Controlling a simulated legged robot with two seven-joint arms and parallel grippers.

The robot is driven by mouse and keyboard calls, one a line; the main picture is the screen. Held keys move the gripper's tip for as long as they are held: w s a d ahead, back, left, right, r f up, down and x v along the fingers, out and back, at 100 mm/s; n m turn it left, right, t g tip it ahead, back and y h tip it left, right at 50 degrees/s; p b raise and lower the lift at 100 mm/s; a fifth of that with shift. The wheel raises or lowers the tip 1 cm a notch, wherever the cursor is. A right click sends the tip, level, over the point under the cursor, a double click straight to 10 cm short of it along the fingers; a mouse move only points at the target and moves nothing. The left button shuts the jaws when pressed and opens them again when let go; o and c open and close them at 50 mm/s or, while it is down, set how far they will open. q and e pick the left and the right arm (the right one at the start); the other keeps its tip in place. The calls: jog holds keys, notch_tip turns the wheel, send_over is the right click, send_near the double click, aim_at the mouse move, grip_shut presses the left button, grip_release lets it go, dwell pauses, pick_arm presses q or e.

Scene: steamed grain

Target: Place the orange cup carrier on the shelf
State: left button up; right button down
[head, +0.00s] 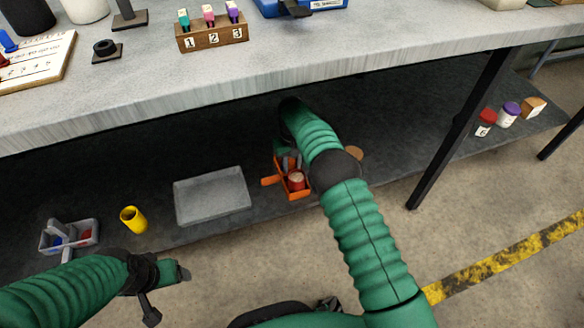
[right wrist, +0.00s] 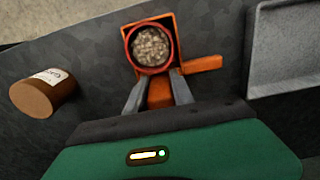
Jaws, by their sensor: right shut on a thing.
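The orange cup carrier (head: 292,186) is over the lower shelf (head: 330,130), below the grey tabletop. It holds a red cup (head: 296,179) with a grainy, light brown filling, seen from above in the right wrist view (right wrist: 150,46). My right gripper (head: 290,163) is shut on the carrier's orange middle piece, with a finger on each side in the right wrist view (right wrist: 157,88). I cannot tell whether the carrier touches the shelf. My left gripper (head: 180,273) is at the lower left, in front of the shelf, apart from the carrier. Its finger opening is unclear.
A grey tray (head: 212,218), a yellow cup (head: 133,219) and a grey carrier (head: 52,238) stand left on the lower shelf. Small jars (head: 508,113) stand far right, past a black table leg (head: 465,130).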

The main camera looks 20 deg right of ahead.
jog(key=c, duration=1.5)
grip_release()
jog(key=shift+c, duration=0.2)
jog(key=o, duration=0.5)
jog(key=shift+a, duration=0.1)
jog(key=shift+c, duration=0.2)
notch_tip(320, 180, up, 8)
jog(key=p, duration=0.4)
jog(key=shift+s+f+p, duration=0.1)
jog(key=shift+p, duration=0.3)
jog(key=shift+f, duration=0.1)
